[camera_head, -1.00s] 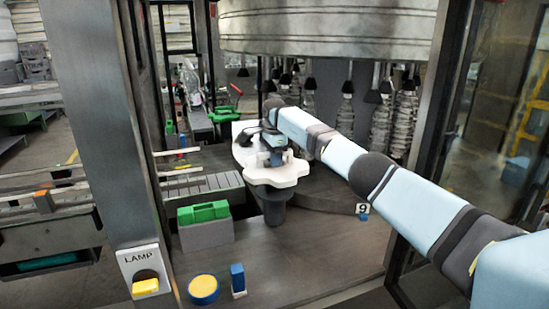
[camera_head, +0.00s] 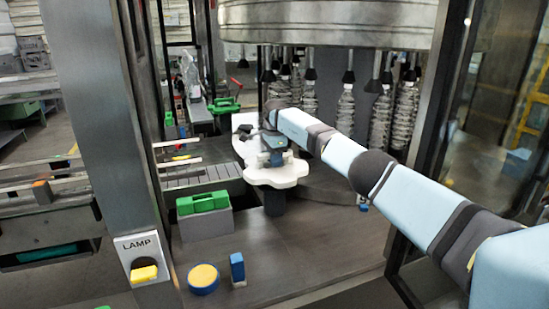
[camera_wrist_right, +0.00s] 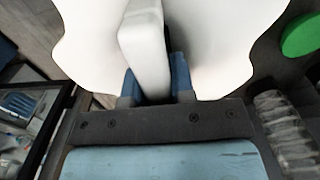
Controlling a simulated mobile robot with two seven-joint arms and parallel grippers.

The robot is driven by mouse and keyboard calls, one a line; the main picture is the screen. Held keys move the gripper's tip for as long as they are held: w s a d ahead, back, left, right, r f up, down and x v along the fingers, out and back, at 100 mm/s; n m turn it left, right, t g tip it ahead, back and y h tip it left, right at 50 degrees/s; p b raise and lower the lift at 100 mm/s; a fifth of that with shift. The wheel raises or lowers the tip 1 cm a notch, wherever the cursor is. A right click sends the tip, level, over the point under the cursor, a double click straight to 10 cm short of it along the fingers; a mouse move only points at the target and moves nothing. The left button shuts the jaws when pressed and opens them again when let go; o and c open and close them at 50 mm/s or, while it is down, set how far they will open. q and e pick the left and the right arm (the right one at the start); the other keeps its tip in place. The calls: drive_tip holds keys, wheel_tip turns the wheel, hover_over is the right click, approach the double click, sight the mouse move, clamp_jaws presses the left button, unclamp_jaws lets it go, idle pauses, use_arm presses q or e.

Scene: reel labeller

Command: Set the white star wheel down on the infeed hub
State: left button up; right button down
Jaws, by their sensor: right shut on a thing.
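The white star wheel (camera_head: 277,179) is held roughly level over the infeed hub (camera_head: 274,205), a dark upright post on the deck. The wheel covers the hub's top, so I cannot tell whether they touch. My right gripper (camera_head: 275,157) is above the wheel. In the right wrist view, its blue fingers (camera_wrist_right: 156,84) are shut on the wheel's raised white grip (camera_wrist_right: 146,45), with the scalloped wheel (camera_wrist_right: 215,45) spread beyond. My left gripper is out of view.
A green-topped grey block (camera_head: 204,217), a yellow-topped blue disc (camera_head: 203,279) and a blue block (camera_head: 237,269) stand on the deck in front. A metal post with a lamp switch (camera_head: 143,262) rises at left. A large steel drum (camera_head: 325,22) hangs above.

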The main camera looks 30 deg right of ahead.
drive_tip(key=shift+f+b, duration=0.65)
drive_tip(key=shift+f, duration=0.75)
drive_tip(key=c, duration=0.9)
unclamp_jaws()
drive_tip(key=shift+r, duration=0.3)
wheel_tip(320, 180, up, 13)
drive_tip(key=shift+s+r+b, duration=0.1)
drive_tip(key=shift+r+b, duration=0.05)
drive_tip(key=shift+b, duration=1)
